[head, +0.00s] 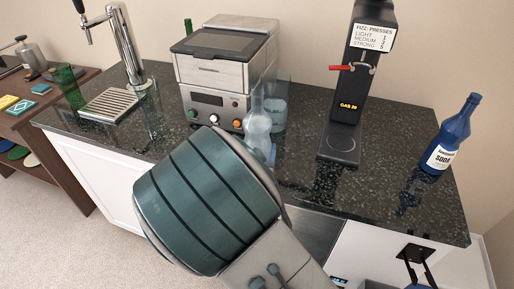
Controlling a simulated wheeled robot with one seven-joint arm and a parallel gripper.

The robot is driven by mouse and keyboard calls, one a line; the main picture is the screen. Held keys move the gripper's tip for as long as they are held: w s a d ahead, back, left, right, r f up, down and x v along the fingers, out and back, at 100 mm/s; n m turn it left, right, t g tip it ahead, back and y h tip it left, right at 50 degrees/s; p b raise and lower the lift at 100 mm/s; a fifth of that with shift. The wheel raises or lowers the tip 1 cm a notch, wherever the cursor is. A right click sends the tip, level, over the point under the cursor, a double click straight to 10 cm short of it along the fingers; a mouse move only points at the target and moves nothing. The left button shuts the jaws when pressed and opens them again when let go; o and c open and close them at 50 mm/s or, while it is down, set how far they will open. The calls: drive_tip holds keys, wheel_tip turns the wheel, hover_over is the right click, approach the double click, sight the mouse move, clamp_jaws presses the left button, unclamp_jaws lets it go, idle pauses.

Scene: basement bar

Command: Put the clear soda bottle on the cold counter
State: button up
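A clear bottle (257,122) with a narrow neck stands upright on the dark speckled counter (300,182), in front of the steel machine. Its lower part is partly hidden by my arm, and I cannot read a label on it. My arm crosses the lower middle of the head view, in front of the counter. My gripper is not visible, so I cannot see whether it holds anything. A steel panel (313,232) shows below the counter's front edge, partly behind my arm; I cannot tell whether it belongs to a cold counter.
A blue soda bottle (452,133) stands at the counter's right end. A black fizz press (352,85), a steel machine (222,75), a tap (128,45) with a drip tray (116,104) and a green glass (68,88) stand along it. A wooden shelf (45,125) is at left.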

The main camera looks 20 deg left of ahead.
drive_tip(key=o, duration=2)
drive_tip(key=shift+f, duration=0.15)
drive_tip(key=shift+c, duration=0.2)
